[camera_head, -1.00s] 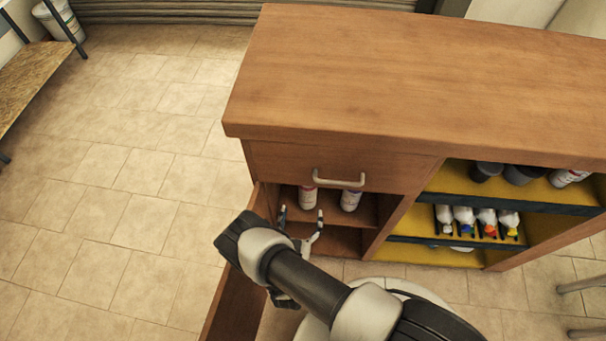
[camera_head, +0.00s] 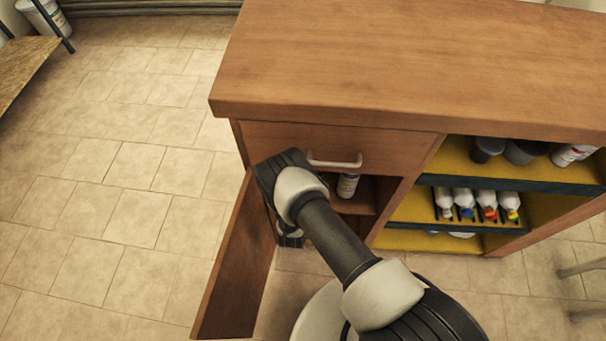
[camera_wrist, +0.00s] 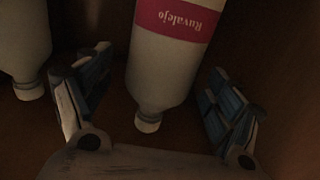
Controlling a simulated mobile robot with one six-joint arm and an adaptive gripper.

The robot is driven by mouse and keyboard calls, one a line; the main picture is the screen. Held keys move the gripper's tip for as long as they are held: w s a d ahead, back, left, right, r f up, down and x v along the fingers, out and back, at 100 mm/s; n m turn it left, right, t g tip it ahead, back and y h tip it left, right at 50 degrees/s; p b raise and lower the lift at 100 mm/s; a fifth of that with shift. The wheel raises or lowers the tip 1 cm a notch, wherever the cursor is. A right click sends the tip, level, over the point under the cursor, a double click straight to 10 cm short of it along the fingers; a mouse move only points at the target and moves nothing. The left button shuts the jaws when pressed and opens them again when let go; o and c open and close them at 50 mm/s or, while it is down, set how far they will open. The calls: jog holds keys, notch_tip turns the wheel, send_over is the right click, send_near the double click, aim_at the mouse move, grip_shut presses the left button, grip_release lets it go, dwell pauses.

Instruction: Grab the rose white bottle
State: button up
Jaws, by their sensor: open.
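In the wrist view a white bottle (camera_wrist: 165,60) with a rose label reading "Ruvalejo" appears upside down, cap toward the bottom of the picture. My gripper (camera_wrist: 160,64) is open, with one finger on each side of this bottle and visible gaps between. A second white bottle (camera_wrist: 24,45) stands outside the fingers at the left; its label is not visible there. In the head view one white bottle (camera_head: 347,186) shows inside the open cupboard. My arm hides the rose-labelled bottle and most of my gripper in that view.
The cupboard door (camera_head: 232,265) stands open left of my arm. A closed drawer with a handle (camera_head: 335,162) is above the compartment. Yellow shelves at right hold several bottles (camera_head: 475,203) and dark containers (camera_head: 487,149).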

jog(key=shift+w, duration=1.15)
jog(key=shift+c, duration=0.4)
grip_shut()
